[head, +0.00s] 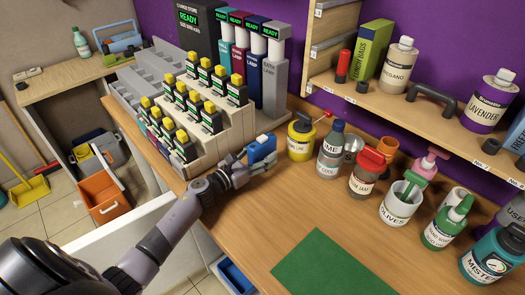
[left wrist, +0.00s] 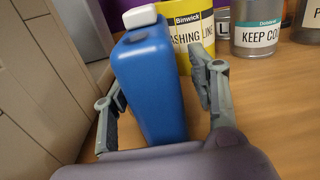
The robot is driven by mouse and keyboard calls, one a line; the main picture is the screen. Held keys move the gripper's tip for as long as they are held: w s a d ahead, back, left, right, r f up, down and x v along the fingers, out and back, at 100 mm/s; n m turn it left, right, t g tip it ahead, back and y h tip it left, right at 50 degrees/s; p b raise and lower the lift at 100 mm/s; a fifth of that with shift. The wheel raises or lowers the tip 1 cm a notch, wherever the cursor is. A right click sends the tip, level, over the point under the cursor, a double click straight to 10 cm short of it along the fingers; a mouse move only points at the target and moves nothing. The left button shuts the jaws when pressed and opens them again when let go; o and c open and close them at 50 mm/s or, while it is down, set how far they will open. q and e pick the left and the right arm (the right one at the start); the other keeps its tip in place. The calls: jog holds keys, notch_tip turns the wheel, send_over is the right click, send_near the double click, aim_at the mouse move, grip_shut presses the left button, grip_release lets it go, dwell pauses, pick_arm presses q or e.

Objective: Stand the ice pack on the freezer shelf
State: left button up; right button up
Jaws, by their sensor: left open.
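A blue block with a white cap (head: 262,149), which looks like the ice pack, is upright at the counter's back, beside the tiered rack. It also shows large in the left wrist view (left wrist: 150,80). My left gripper (head: 250,162) is open, with one finger on each side of the blue block. In the left wrist view a gap shows on the right, between block and finger; the left finger is close to it, and I cannot tell whether it touches. The block's base is hidden by my gripper. I cannot make out a freezer shelf. My right gripper is not in view.
A yellow tin (head: 300,140) stands just right of the block, then a grey bottle (head: 331,150) and several other containers. A tiered rack of handheld devices (head: 205,115) is close on the left. A green mat (head: 330,268) lies at the front; the counter between is clear.

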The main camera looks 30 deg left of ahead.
pick_arm(q)
jog(key=shift+w+d, duration=0.1)
jog(key=shift+w, duration=0.1)
jog(key=shift+c, duration=0.4)
grip_shut()
jog(key=shift+r, duration=0.1)
